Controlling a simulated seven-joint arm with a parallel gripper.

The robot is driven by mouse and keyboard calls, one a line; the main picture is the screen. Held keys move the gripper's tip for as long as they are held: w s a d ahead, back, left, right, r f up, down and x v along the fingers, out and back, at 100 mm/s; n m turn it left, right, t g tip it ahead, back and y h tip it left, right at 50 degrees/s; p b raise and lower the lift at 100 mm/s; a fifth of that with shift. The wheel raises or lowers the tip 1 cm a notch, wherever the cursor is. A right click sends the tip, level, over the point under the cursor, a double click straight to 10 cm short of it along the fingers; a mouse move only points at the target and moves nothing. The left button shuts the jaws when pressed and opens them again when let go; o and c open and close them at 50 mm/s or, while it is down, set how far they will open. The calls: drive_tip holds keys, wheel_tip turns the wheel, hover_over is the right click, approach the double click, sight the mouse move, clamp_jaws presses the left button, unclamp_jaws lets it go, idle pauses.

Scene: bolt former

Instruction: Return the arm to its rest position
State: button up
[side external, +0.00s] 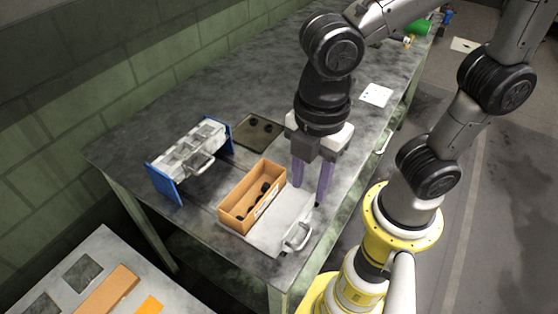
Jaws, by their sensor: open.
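My gripper (312,180) points down over the grey workbench (160,135). Its two purple fingers are apart with nothing between them. The fingers are to the right of an orange-brown open box (226,212) that holds several small dark parts. The fingertips are close to a light grey plate (265,235) with a metal handle; I cannot tell whether they touch it. My arm bends up and over from its yellow base at the lower right.
A silver mould with blue end plates (163,187) stands left of the box. A dark flat plate (258,131) lies behind the box. A white card (376,95) lies right of my gripper. A lower table (128,262) is at bottom left. A wall (60,80) runs behind.

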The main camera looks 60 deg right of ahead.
drive_tip(key=d+r+m+t, duration=0.4)
drive_tip(key=d+m+t, duration=0.1)
drive_tip(key=d+m, duration=1.1)
drive_tip(key=shift+w+m, duration=0.35)
drive_tip(key=shift+m, duration=0.15)
drive_tip(key=shift+r, duration=0.1)
idle(1.0)
